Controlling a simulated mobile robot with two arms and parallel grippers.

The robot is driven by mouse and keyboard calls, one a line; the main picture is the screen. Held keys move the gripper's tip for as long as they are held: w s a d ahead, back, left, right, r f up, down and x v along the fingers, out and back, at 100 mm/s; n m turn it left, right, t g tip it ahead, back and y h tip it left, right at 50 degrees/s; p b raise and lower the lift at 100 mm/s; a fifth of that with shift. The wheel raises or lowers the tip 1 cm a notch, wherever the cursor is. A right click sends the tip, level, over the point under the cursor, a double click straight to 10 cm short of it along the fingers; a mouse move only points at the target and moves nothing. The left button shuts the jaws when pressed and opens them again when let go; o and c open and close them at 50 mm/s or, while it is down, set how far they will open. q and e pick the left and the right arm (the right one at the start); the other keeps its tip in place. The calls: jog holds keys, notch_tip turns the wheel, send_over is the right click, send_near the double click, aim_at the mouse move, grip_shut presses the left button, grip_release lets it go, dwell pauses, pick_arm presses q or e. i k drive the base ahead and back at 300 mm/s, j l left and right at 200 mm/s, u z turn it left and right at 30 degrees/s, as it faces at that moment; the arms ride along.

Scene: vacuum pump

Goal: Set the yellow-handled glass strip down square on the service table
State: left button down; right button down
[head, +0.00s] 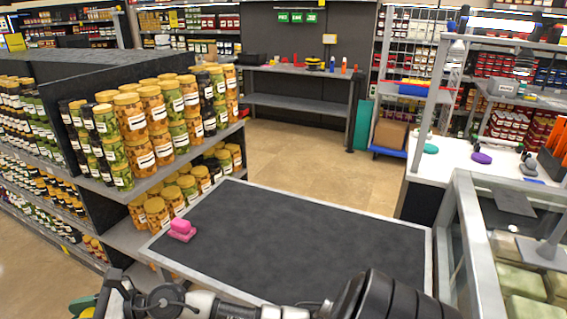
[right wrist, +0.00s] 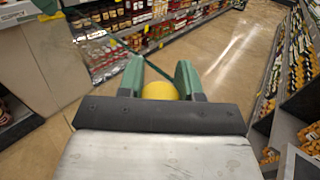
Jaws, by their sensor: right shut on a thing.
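The service table (head: 310,235) has a dark top and a pale grey rim, in the middle of the head view. My right arm crosses below its near edge, and my right gripper (head: 84,306) is at the bottom left, off the table. In the right wrist view the green fingers of my right gripper (right wrist: 160,78) are shut on a rounded yellow handle (right wrist: 160,91). A thin dark green edge (right wrist: 130,50) slants beyond the fingers and may be the glass strip; most of the strip is hidden. My left gripper is not in view.
A small pink object (head: 181,230) sits on the table's left end; the rest of the visible top is bare. Shelves of jars (head: 150,130) border the table's left side. A white counter (head: 480,165) and a glass-walled case (head: 470,250) stand at the right.

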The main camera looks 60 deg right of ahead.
aim_at(278, 265)
jog(key=i+z, duration=0.75)
jog(key=z, duration=0.15)
jog(key=i+z, duration=0.15)
jog(key=z, duration=0.3)
jog(key=i+z, duration=0.15)
jog(key=z, duration=1.3)
